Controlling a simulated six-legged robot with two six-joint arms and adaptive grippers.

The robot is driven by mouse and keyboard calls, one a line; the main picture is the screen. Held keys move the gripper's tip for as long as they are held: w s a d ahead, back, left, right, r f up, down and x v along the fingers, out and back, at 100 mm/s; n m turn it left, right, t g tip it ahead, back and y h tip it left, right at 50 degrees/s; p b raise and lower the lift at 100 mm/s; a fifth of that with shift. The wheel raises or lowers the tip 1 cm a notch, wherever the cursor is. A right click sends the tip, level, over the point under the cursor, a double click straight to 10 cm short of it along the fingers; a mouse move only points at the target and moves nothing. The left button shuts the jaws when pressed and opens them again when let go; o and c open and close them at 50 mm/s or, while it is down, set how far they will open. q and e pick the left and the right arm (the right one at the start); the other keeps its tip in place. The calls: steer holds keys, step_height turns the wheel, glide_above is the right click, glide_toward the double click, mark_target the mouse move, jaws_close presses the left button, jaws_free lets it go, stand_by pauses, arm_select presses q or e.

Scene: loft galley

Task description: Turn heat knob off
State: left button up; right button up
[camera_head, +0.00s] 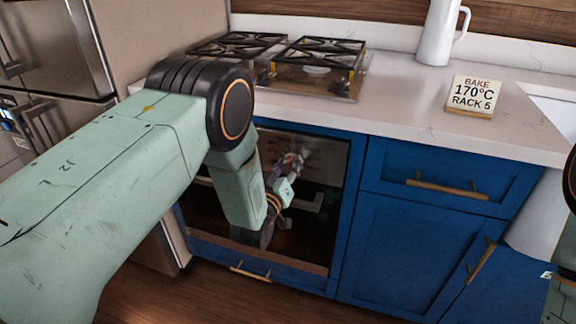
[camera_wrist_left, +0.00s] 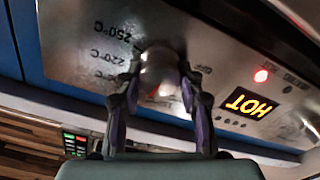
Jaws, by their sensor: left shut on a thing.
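The heat knob (camera_wrist_left: 160,72) is a rounded metal knob on the oven's steel control panel (camera_wrist_left: 75,42) in the left wrist view. Temperature marks such as 250°C and 220°C are printed beside it, and OFF is printed on its other side. My left gripper (camera_wrist_left: 160,85) is shut on the knob, one finger on each side. In the head view my left gripper (camera_head: 291,164) reaches the oven front, and the knob is too small or hidden to make out. My right gripper is not in view.
The oven (camera_head: 315,225) sits in blue cabinets below a gas hob (camera_head: 315,62) on a white counter. A steel fridge (camera_head: 50,50) is at left.

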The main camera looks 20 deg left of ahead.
arm_select(q)
steer(key=n+p, duration=0.1)
steer(key=n, duration=0.5)
steer(key=shift+a, duration=0.1)
steer(key=n+p, duration=0.1)
steer(key=n, duration=0.4)
steer(key=shift+f+n, duration=0.1)
steer(key=shift+n, duration=0.2)
steer(key=n+p, duration=0.1)
steer(key=n, duration=0.4)
steer(key=shift+f, duration=0.1)
steer(key=n+p, duration=0.1)
steer(key=n, duration=0.5)
steer(key=shift+f, duration=0.1)
steer(key=shift+n, duration=0.3)
steer(key=o, duration=1.2)
steer(key=shift+s, duration=0.15)
